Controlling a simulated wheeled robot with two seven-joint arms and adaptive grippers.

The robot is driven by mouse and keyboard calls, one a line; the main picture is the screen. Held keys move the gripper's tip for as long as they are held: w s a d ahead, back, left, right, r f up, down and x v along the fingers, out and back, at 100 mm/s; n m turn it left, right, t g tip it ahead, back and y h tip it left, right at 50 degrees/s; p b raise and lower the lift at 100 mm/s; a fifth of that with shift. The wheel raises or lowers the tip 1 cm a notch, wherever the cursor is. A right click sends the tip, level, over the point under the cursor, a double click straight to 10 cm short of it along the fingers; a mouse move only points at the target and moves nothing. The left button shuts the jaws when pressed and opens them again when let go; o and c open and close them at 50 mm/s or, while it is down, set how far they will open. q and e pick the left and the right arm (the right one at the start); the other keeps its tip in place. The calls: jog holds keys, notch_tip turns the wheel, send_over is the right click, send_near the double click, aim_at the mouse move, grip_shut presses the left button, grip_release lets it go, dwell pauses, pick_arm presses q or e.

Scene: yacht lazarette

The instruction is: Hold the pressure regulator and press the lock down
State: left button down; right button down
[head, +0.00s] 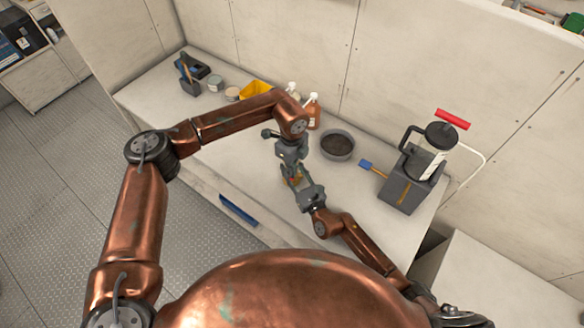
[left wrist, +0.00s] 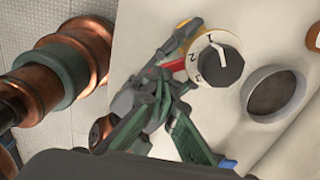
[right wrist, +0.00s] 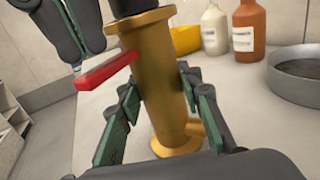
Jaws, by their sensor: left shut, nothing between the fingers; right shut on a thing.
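The pressure regulator (right wrist: 158,85) has an upright brass body with a side stub low down. Its red lock lever (right wrist: 105,72) sticks out at the upper left in the right wrist view. The left wrist view shows its black knob (left wrist: 220,63) on a white numbered dial and a bit of the red lever (left wrist: 173,65). My right gripper (right wrist: 160,92) is shut on the brass body, one finger on each side. My left gripper (head: 291,165) is shut and empty. In the right wrist view it hangs just above the lever; contact cannot be told.
On the bench (head: 150,98) a round dark-filled pan (head: 337,145) and a blue-handled brush (head: 372,167) lie to the right. Beyond stands a grey box (head: 405,190) with a jug. Bottles (head: 313,110) and a yellow bin (head: 255,89) stand behind my left arm.

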pick_arm(q)
jog(key=shift+f, duration=1.05)
jog(key=shift+r, duration=3.55)
pick_arm(e)
jog(key=c, duration=1.3)
grip_release()
